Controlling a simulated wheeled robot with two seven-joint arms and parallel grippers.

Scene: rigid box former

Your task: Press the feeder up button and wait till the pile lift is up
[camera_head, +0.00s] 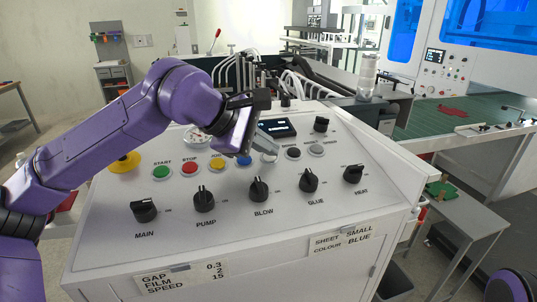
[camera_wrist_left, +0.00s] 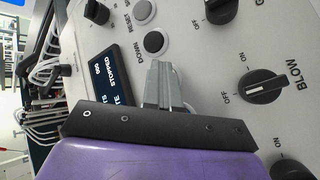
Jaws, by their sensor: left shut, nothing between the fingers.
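The control panel (camera_head: 225,222) has a row of round buttons. A pale button (camera_head: 270,157) sits between the blue button (camera_head: 244,160) and a dark button (camera_head: 293,153); its label is hidden. My left gripper (camera_head: 272,147) is shut and empty, its fingertips over the pale button. In the wrist view the shut fingers (camera_wrist_left: 163,84) point at the panel beside the dark button labelled DOWN (camera_wrist_left: 154,42). They cover most of the pale button, and contact cannot be told. The display (camera_wrist_left: 112,77) reads STOPPED. My right gripper is out of view. The pile lift cannot be made out.
Green START (camera_head: 161,172), red STOP (camera_head: 190,168) and yellow (camera_head: 217,163) buttons lie to the left, with an emergency stop (camera_head: 124,162) beyond. Black knobs, including BLOW (camera_head: 258,189), stand below the row. A grey side table (camera_head: 462,216) is at the right.

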